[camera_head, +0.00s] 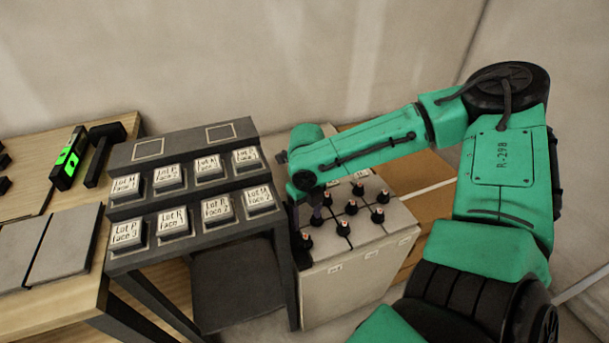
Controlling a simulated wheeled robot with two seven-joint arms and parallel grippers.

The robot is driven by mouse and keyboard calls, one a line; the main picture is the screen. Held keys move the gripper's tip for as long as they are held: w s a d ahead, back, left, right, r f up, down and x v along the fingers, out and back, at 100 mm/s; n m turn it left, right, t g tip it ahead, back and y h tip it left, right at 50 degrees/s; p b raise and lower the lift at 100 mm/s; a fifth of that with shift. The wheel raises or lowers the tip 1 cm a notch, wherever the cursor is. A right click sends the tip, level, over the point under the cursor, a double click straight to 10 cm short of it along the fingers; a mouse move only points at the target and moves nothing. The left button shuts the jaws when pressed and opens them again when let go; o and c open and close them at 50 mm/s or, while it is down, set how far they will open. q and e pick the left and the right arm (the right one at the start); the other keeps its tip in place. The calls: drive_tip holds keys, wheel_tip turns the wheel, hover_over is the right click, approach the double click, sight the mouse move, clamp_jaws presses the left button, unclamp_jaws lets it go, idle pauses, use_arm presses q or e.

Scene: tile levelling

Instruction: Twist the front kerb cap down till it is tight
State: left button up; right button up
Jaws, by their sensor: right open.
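Several black caps with reddish tips, such as one cap (351,207), stand along the joints of grey tiles on top of a pale block (355,283). A cap (306,240) stands at the block's front left corner. I cannot tell for sure which cap is the front kerb cap. My right gripper (314,216) points down over the block's left side, just above and behind that corner cap. It is open; its fingers are small and partly hidden by my green right arm. The arm also covers the back of the block. My left gripper is out of view.
A dark stepped rack (190,249) with labelled tile boxes, such as one box (217,209), stands close left of the block. A wooden bench (50,313) with grey tiles and a green-lit level (69,157) is at far left. A brown board (425,196) lies behind right.

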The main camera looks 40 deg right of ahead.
sight(306, 236)
wheel_tip(306, 236, down, 8)
drive_tip(key=shift+w+f+b, duration=0.1)
drive_tip(key=shift+f+b, duration=0.05)
drive_tip(key=shift+b, duration=0.9)
drive_tip(key=shift+f, duration=0.25)
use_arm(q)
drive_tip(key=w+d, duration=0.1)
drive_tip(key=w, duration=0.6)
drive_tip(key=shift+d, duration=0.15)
use_arm(e)
clamp_jaws()
